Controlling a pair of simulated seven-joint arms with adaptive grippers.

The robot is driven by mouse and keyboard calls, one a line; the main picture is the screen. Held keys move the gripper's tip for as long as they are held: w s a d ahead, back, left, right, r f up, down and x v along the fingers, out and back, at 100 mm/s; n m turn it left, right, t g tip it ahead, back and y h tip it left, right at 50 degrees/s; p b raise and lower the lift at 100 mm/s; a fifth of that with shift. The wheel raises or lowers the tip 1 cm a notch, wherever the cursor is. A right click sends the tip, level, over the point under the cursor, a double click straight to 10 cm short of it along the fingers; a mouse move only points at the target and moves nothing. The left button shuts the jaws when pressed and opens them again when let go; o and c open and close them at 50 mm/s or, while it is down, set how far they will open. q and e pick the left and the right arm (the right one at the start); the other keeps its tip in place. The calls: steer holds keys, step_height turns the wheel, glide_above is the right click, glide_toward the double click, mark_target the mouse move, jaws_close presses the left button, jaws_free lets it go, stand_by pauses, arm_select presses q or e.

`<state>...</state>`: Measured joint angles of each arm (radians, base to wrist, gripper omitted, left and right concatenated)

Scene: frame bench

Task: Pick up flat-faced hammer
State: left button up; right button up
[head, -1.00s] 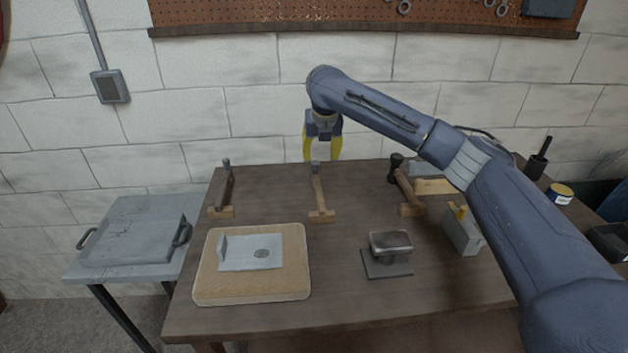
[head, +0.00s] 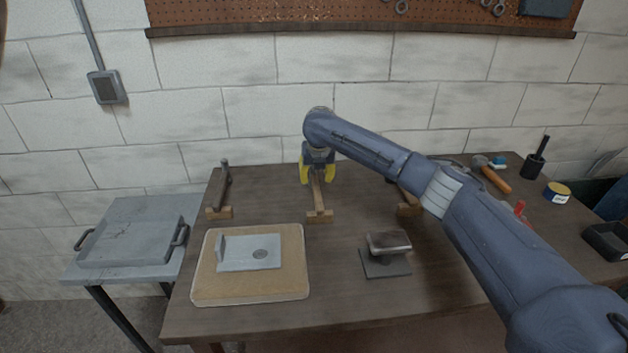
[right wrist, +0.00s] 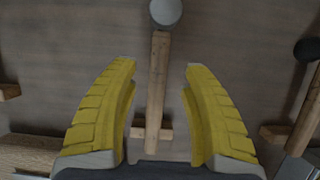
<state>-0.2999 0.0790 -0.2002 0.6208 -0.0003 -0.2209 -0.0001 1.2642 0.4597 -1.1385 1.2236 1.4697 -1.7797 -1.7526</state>
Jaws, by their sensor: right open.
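A hammer with a light wooden handle (head: 318,196) rests on a small wooden stand at the back middle of the bench. In the right wrist view its round grey head (right wrist: 166,13) is at the top and its handle (right wrist: 157,85) runs down between the fingers. My right gripper (head: 318,176) is open, with yellow fingers on either side of the handle and a gap on both sides. In the head view the gripper hides this hammer's head. My left gripper is not in view. I cannot tell from the faces which hammer is the flat-faced one.
Another hammer (head: 224,183) rests on a stand to the left. A dark-headed hammer (right wrist: 309,50) is to the right, mostly behind my arm in the head view. A padded board (head: 208,291) and a small metal block (head: 388,243) are in front. An orange-handled hammer (head: 495,180) lies back right.

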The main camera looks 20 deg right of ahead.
mark_target(315, 182)
steer(key=shift+x, duration=2.6)
steer(key=shift+a, duration=0.1)
steer(key=shift+s+f, duration=0.1)
steer(key=shift+f, duration=0.15)
jaws_close()
steer(key=shift+r, duration=0.1)
